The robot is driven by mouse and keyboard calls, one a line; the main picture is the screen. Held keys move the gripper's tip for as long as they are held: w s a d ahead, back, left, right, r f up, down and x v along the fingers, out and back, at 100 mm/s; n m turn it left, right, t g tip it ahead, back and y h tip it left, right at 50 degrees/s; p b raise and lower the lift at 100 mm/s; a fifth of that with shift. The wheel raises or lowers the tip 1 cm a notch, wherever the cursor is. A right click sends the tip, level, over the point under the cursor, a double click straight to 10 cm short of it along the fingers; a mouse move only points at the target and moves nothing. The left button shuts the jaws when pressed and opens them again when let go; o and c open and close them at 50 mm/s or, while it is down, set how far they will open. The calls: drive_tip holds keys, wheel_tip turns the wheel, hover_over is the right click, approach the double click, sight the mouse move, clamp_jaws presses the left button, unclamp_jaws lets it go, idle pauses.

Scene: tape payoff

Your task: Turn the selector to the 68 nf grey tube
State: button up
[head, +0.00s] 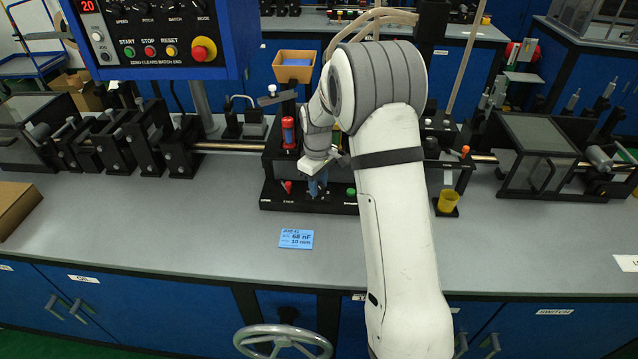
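A black fixture block (272,202) stands on the bench in the middle, with small white labels on its front face that are too small to read well. A small red knob (287,187) sits at its left and a green button (351,192) at its right. My gripper (317,190) points down at the top of this block, between the red knob and the green button. Its bluish fingers are small and dark, and their gap is not clear. Any selector there is hidden by the gripper. A blue card (296,238) on the bench reads "68 nF" and "10 mm". I cannot make out a grey tube.
A red cylinder (288,132) stands upright behind the red knob. A yellow cup (448,200) is right of my arm. A blue control panel (160,40) hangs at upper left. Black machine blocks (115,140) line the left.

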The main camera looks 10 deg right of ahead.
drive_tip(key=o, duration=0.4)
drive_tip(key=shift+o, duration=0.2)
wheel_tip(320, 180, up, 7)
drive_tip(key=shift+r+b, duration=0.1)
drive_tip(key=shift+b, duration=0.25)
drive_tip(key=shift+r, duration=0.3)
